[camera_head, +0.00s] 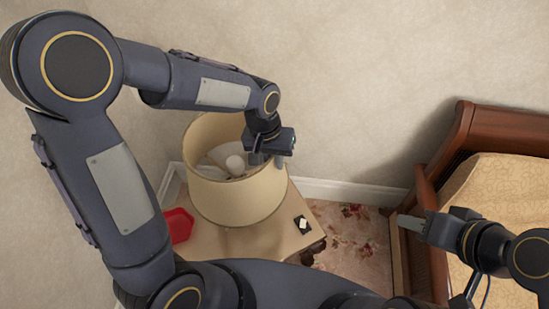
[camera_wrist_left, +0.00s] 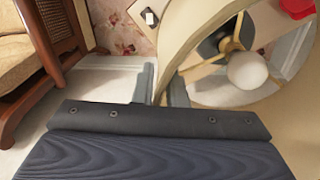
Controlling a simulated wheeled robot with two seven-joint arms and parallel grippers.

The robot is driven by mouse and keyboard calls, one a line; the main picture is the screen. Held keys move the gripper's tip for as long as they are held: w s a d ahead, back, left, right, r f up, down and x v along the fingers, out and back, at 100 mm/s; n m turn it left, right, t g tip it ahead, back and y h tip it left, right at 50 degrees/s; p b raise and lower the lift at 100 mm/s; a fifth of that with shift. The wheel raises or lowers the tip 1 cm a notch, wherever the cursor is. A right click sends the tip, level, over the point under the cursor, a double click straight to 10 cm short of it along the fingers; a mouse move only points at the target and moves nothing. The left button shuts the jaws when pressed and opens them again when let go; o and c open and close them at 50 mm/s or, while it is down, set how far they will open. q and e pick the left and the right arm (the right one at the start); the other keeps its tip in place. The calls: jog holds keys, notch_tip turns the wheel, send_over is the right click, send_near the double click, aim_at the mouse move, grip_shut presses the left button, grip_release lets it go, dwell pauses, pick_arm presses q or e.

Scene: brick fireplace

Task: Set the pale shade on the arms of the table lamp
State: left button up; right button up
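The pale shade (camera_head: 238,201) is a wide tan drum around the white bulb (camera_head: 235,165) of the table lamp, above the small table. My left gripper (camera_head: 270,160) is at the shade's right rim. In the left wrist view its fingers (camera_wrist_left: 163,88) stand on either side of the shade wall (camera_wrist_left: 193,32), closed on it. The bulb (camera_wrist_left: 247,71) and brass-coloured lamp arms (camera_wrist_left: 232,46) show inside the shade. I cannot tell whether the shade rests on the arms. My right gripper (camera_head: 410,223) is away at the right, holding nothing visible.
The small wooden table (camera_head: 262,240) carries a red dish (camera_head: 179,226) on the left and a small black-and-white item (camera_head: 302,225) on the right. The wall (camera_head: 340,90) is close behind. A wooden-framed bed or seat (camera_head: 505,128) stands at the right, beside my right gripper.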

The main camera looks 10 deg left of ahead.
pick_arm(q)
jog(key=o, duration=0.3)
jog(key=shift+r, duration=0.1)
notch_tip(320, 180, up, 8)
jog(key=a, duration=0.1)
jog(key=shift+a+f, duration=0.15)
jog(key=shift+f, duration=0.1)
jog(key=o, duration=0.6)
jog(key=shift+c, duration=0.2)
notch_tip(320, 180, up, 8)
jog(key=a, duration=0.1)
jog(key=shift+a+f+p, duration=0.15)
jog(key=shift+p, duration=0.15)
